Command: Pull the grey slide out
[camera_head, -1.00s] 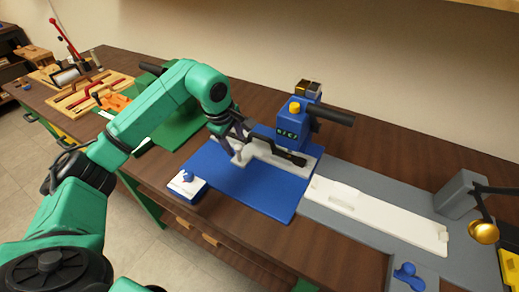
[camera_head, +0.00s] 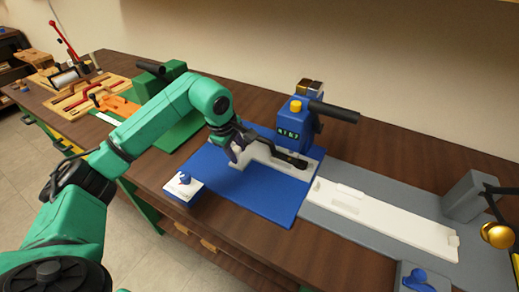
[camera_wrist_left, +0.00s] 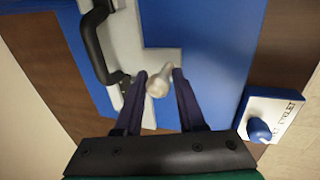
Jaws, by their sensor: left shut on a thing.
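The grey slide (camera_head: 262,154) is a light grey, angled piece lying on a blue plate (camera_head: 262,198), at the foot of a blue housing (camera_head: 293,127). In the left wrist view the slide (camera_wrist_left: 127,42) runs up the left side, beside a black bar handle (camera_wrist_left: 90,38). A pale rounded knob (camera_wrist_left: 158,83) stands at the slide's near end. My left gripper (camera_head: 236,153) is shut on this knob; in the left wrist view its two dark fingers (camera_wrist_left: 159,80) stand on either side of it. The gripper hides the knob in the head view. My right gripper is out of view.
A small blue box with a white top (camera_head: 183,187) stands near the table's front edge. A long white bar (camera_head: 385,222) on a grey base lies to the right. A black lever (camera_head: 334,111) sticks out of the housing. The blue plate's front part is bare.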

